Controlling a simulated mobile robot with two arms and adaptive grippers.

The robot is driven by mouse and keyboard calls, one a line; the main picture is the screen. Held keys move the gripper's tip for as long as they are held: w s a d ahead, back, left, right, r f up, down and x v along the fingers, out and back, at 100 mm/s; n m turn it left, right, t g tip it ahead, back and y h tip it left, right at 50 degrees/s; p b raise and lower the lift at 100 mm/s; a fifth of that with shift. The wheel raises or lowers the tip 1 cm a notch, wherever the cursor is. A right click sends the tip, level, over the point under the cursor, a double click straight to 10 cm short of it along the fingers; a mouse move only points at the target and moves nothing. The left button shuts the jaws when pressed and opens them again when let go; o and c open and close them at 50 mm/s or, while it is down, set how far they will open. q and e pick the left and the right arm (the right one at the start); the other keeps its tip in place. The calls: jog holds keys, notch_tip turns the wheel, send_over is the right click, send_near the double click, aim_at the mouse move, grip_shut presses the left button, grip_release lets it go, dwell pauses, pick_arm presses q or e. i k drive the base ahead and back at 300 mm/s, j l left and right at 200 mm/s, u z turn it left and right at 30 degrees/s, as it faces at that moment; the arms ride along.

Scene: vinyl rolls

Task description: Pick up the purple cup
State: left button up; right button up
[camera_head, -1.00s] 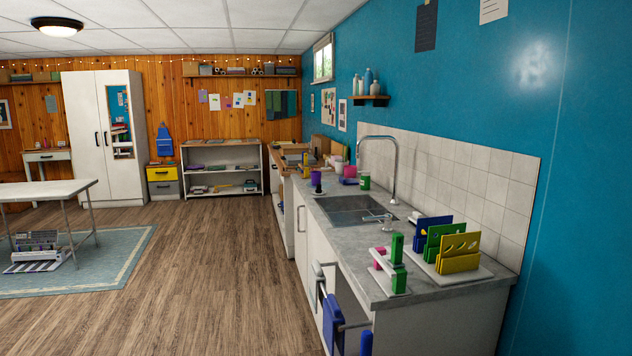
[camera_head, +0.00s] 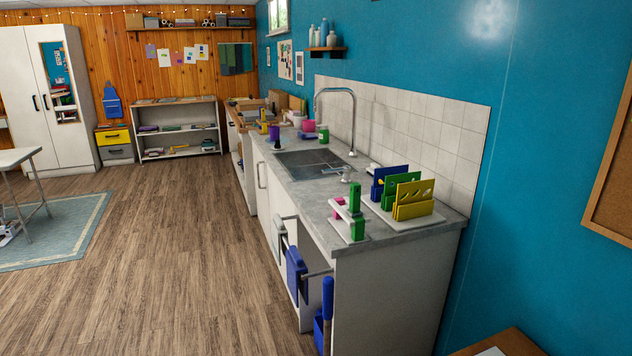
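A small purple cup (camera_head: 274,132) stands on the grey countertop (camera_head: 300,194), beyond the far left corner of the sink. A dark object (camera_head: 277,146) stands just in front of it. A pink container (camera_head: 308,126) and a green container (camera_head: 324,135) are to its right. The cup is far off and small in the picture. Neither of my grippers shows in the head view.
The sink (camera_head: 311,160) and its tall tap lie nearer than the cup. A rack with blue, green and yellow holders (camera_head: 411,200) stands at the near end. The wooden floor (camera_head: 150,270) to the left is clear.

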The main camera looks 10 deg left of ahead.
aim_at(274, 130)
jog(key=i+j+u, duration=0.4)
jog(key=i, duration=0.15)
jog(key=i+j+u, duration=0.35)
jog(key=i, duration=0.25)
jog(key=i+u, duration=0.4)
jog(key=i, duration=0.2)
jog(key=i+z, duration=0.1)
jog(key=i, duration=0.4)
jog(key=i+j+z, duration=0.1)
jog(key=i, duration=0.4)
jog(key=i+j+z, duration=0.1)
jog(key=i, duration=0.4)
jog(key=i+j+z, duration=0.1)
jog(key=i, duration=0.4)
